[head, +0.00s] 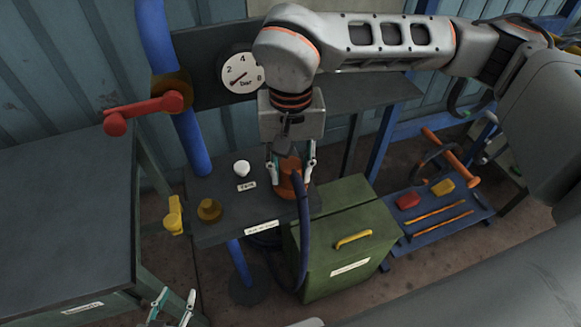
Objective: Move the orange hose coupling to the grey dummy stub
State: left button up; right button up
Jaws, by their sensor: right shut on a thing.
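The orange hose coupling (291,180) stands roughly upright at the right part of the dark bench, with a dark blue hose (304,235) running from it down over the front edge. My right gripper (290,172) is shut on the coupling from above, one finger on each side. I cannot tell whether the coupling touches the bench. My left gripper (173,303) is at the bottom edge, fingers apart and empty, far from the coupling.
A blue pipe (190,140) with a red valve handle (145,109) stands behind. A pressure gauge (240,72), a green box (340,240) and a blue tool tray (440,222) are nearby.

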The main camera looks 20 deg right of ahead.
jog(key=shift+f, duration=0.25)
jog(key=o, duration=1.4)
jog(key=shift+c, duration=0.2)
